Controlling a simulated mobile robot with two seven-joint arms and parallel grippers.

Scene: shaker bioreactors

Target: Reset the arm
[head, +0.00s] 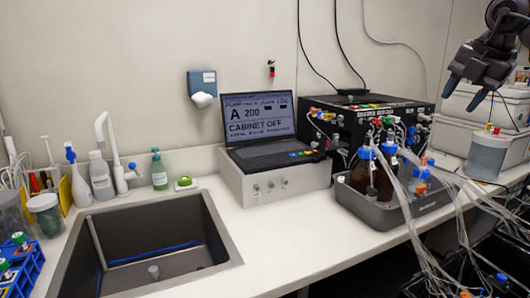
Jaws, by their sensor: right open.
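My right gripper (466,94) shows at the upper right of the head view, black, fingers pointing down and to the left. It is open with nothing between its fingers. My left gripper and arm are not in this view.
A sink (150,245) is at the left. A laptop (258,118) sits on a white box mid-counter. A black tubed unit (365,118) and a grey tray (395,212) with brown bottles stand to its right. A clear container (486,157) is below my gripper. Tubes hang over the counter edge.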

